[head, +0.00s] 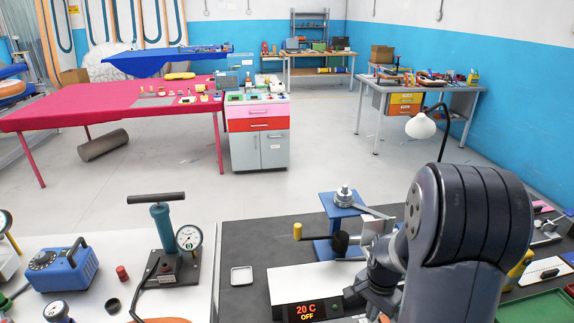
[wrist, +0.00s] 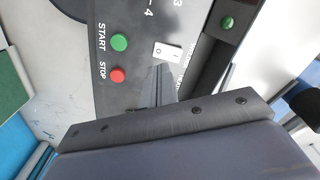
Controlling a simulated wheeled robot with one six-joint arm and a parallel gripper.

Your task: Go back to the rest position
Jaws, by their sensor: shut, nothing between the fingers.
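My gripper (wrist: 165,78) shows in the wrist view as narrow grey fingertips beyond a dark bolted bar. It is shut and empty. Its tips are in front of a grey control panel (wrist: 135,20), close to a white rocker switch (wrist: 168,52). I cannot tell whether they touch the panel. A green START button (wrist: 119,42) and a red STOP button (wrist: 117,75) are left of the tips. In the head view my dark arm fills the lower right and hides much of the bench behind it; the fingertips are not clear there.
A hand pump (head: 163,225) and blue box (head: 62,270) are further left. Open floor (head: 310,160) lies beyond.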

